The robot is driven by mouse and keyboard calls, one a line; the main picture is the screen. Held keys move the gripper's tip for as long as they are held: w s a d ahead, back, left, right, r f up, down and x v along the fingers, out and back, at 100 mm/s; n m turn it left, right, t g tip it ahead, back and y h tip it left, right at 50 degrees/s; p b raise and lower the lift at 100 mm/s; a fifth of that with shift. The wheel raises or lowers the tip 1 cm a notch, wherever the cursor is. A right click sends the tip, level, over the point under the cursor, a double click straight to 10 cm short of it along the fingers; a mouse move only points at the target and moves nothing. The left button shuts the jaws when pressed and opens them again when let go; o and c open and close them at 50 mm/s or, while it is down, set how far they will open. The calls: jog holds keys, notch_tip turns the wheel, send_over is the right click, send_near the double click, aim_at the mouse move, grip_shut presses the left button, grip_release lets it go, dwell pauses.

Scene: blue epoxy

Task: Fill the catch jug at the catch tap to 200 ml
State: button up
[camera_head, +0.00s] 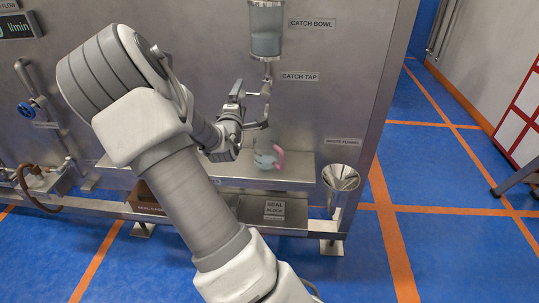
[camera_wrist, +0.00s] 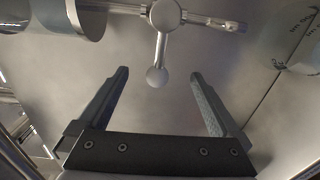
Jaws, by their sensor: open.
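The catch bowl (camera_head: 266,30) is a clear cylinder holding blue-grey liquid, mounted on the steel panel. The catch tap (camera_head: 267,86) is below it. The catch jug (camera_head: 266,159), with a pink handle, stands on the steel shelf under the tap; its level cannot be read. My gripper (camera_head: 250,108) is beside the tap, above the jug. In the wrist view my gripper (camera_wrist: 160,74) is open, and the tap lever (camera_wrist: 160,46) points toward it. Its ball end (camera_wrist: 157,77) lies between the fingertips, with gaps on both sides. A clear vessel with printed marks, seemingly the jug (camera_wrist: 295,40), shows upper right.
A metal waste funnel (camera_head: 341,180) stands right of the shelf. A blue valve knob (camera_head: 26,109) and hose are far left. The blue floor on the right is mostly open.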

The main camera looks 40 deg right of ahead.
jog(key=p+v, duration=0.1)
jog(key=v, duration=0.5)
jog(key=shift+s+a, duration=0.1)
jog(key=shift+s, duration=0.05)
dwell(0.3)
